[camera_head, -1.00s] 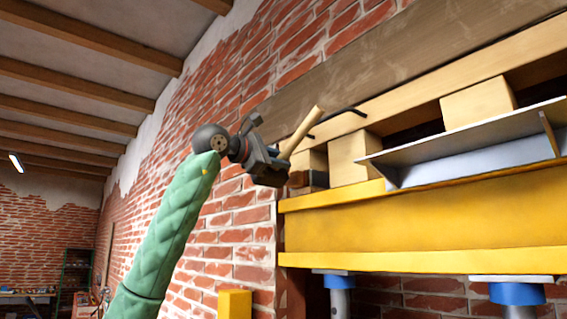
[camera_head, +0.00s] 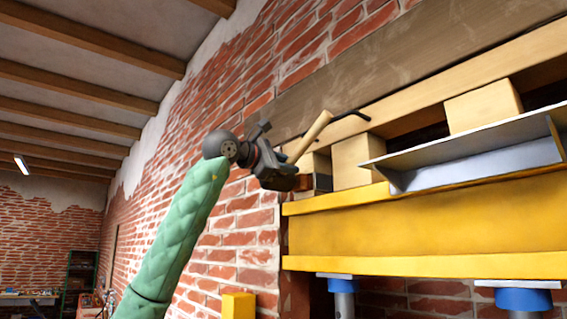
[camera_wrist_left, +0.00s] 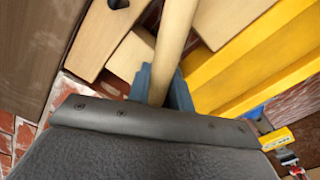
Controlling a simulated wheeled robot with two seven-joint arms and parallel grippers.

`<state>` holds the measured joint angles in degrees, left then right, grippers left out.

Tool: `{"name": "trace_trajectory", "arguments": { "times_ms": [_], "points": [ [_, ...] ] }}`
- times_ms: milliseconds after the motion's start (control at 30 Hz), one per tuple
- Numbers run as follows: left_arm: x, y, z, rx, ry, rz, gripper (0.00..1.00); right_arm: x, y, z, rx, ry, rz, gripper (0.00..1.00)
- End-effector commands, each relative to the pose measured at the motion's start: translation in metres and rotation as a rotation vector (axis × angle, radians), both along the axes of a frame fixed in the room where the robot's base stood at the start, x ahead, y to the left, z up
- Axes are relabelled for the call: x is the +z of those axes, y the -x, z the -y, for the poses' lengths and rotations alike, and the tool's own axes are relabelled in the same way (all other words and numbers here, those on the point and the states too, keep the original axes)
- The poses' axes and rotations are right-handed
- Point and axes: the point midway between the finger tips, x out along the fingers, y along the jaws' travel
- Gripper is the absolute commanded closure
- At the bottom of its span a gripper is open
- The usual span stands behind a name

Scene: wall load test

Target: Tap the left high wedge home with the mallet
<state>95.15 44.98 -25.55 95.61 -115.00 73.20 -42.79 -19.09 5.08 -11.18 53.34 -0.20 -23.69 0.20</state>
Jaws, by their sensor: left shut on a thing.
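My left gripper (camera_head: 290,172) is shut on the mallet's pale wooden handle (camera_head: 311,135), which slants up to the right. In the left wrist view, the blue-grey fingers (camera_wrist_left: 160,88) close around the handle (camera_wrist_left: 174,38). The mallet's head cannot be made out clearly. Pale wooden blocks, one next to the gripper (camera_head: 351,160) and one further right (camera_head: 482,106), sit between the yellow beam (camera_head: 420,228) and the timber above. I cannot tell which piece is the left high wedge; the gripper partly covers the beam's left end. My right gripper is out of view.
A grey metal angle (camera_head: 475,160) lies along the yellow beam's top. Thin black rods (camera_head: 350,115) stick out near the handle. Blue-collared posts (camera_head: 523,299) stand under the beam. A brick wall (camera_head: 235,225) runs behind, with open room to the left.

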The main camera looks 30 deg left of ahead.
Motion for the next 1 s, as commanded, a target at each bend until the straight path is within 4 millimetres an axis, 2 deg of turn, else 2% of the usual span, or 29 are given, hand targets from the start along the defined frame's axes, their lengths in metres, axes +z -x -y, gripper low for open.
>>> {"name": "trace_trajectory", "arguments": {
  "times_ms": [133,400,800,1000],
  "points": [
    [0.001,-0.010,0.005,-0.001,-0.001,0.000,1.00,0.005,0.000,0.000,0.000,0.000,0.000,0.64],
    [0.000,-0.009,0.004,0.000,0.000,0.002,1.00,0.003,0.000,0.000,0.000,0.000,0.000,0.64],
    [0.000,0.013,-0.005,-0.001,0.000,0.002,1.00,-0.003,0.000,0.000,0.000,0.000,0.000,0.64],
    [0.001,0.014,-0.005,-0.001,0.000,0.002,1.00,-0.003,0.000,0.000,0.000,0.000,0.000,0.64]
  ]
}}
